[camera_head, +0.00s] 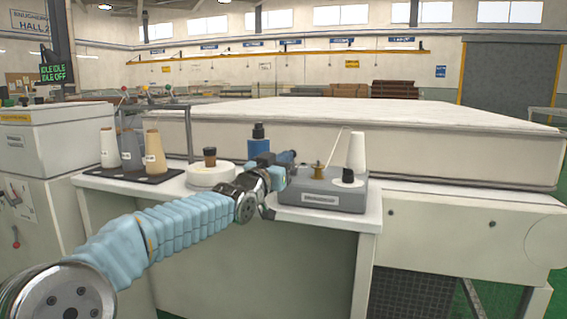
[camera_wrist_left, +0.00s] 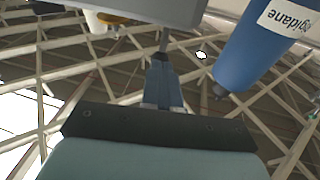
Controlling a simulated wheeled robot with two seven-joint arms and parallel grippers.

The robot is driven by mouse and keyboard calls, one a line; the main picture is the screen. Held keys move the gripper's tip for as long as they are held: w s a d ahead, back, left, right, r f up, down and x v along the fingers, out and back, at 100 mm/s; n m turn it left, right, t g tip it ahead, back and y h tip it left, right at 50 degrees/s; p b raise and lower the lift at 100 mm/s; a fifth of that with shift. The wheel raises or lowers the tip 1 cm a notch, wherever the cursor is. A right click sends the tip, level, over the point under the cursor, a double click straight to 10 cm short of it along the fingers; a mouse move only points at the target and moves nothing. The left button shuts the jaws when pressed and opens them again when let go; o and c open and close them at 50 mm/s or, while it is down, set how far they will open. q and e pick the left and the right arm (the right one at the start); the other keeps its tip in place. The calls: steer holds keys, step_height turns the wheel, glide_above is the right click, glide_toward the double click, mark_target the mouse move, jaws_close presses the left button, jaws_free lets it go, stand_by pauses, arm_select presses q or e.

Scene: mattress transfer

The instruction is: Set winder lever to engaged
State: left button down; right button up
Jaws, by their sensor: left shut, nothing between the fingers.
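The winder (camera_head: 325,192) is a grey box on the bench, with a white cone (camera_head: 356,152), a brass-coloured post (camera_head: 318,171) and a black knob (camera_head: 348,175) on top. My left gripper (camera_head: 291,156) is shut at the winder's left end. In the left wrist view its blue fingers (camera_wrist_left: 162,62) are together. A thin grey rod (camera_wrist_left: 164,40), possibly the lever, runs from the winder's grey body (camera_wrist_left: 140,10) down to the fingertips. Whether they touch it is unclear. I cannot read the lever's setting; in the head view my gripper covers that side.
A blue bottle (camera_head: 258,144) stands close beside my gripper; it also shows in the left wrist view (camera_wrist_left: 255,45). A white round base (camera_head: 210,178) with a dark-topped spool and a tray of thread cones (camera_head: 152,150) are left. A large mattress (camera_head: 440,150) lies behind.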

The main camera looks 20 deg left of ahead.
arm_select(q)
steer(key=shift+w+r, duration=0.35)
steer(key=shift+r, duration=0.15)
steer(key=shift+w+r+p, duration=0.7)
steer(key=shift+w+p, duration=0.15)
steer(key=shift+w, duration=0.15)
steer(key=shift+w+d+r+p, duration=0.15)
steer(key=shift+w+p, duration=0.15)
steer(key=shift+w, duration=0.15)
steer(key=shift+p+x, duration=0.3)
steer(key=shift+x, duration=0.55)
steer(key=shift+w+a, duration=0.1)
steer(key=shift+a, duration=0.15)
